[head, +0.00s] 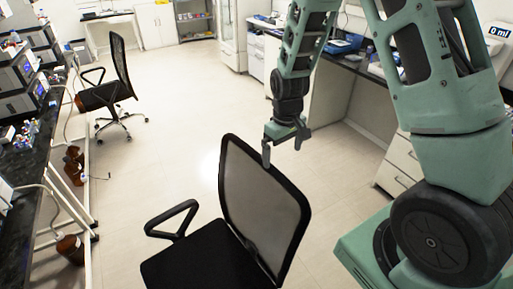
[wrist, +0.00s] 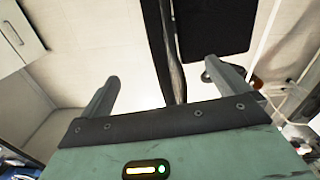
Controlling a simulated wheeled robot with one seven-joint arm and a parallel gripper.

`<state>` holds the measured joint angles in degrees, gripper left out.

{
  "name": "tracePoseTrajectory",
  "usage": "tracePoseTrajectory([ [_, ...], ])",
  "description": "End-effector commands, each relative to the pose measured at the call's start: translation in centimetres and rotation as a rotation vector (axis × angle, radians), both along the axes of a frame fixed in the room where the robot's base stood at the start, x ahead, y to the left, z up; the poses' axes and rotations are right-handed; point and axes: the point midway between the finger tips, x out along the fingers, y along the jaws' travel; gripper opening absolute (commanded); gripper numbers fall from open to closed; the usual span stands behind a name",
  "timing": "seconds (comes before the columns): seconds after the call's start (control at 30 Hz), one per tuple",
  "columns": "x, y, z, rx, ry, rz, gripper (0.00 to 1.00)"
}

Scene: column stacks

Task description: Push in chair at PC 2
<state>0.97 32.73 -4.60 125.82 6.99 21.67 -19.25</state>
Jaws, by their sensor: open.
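A black office chair with a mesh backrest (head: 262,205), a seat (head: 205,258) and an armrest (head: 172,220) stands in the near middle of the head view. Its seat faces left, toward the left bench. My gripper (head: 285,149) is open at the top edge of the backrest, one finger overlapping the mesh. In the wrist view, the backrest (wrist: 163,45) shows edge-on between the two fingers of my gripper (wrist: 165,85), and the seat (wrist: 215,22) lies to the right. I cannot tell whether a finger touches it. No PC 2 label is readable.
A second black chair (head: 118,70) stands farther back by the left bench (head: 38,190), which carries instruments. Brown bottles (head: 72,165) stand under that bench. Drawers (head: 398,165) and a counter line the right. The floor (head: 165,155) between the chairs is clear.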

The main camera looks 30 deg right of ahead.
Motion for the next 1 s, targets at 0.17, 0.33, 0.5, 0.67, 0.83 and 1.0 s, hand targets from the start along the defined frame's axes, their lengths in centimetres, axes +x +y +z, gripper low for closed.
tracePoseTrajectory([
  [0.17,0.0,-0.3,-0.8,-0.002,0.0,-0.003,1.0],
  [0.33,0.0,-0.2,-2.9,-0.002,0.002,-0.002,1.0],
  [0.5,0.0,-0.2,-6.2,-0.001,0.002,-0.003,1.0],
  [0.67,0.0,-0.2,-9.8,-0.001,0.002,-0.003,1.0],
  [0.83,0.0,-0.2,-12.6,-0.001,0.0,-0.002,1.0],
  [1.0,0.0,-0.2,-13.4,-0.002,0.0,-0.002,1.0],
])
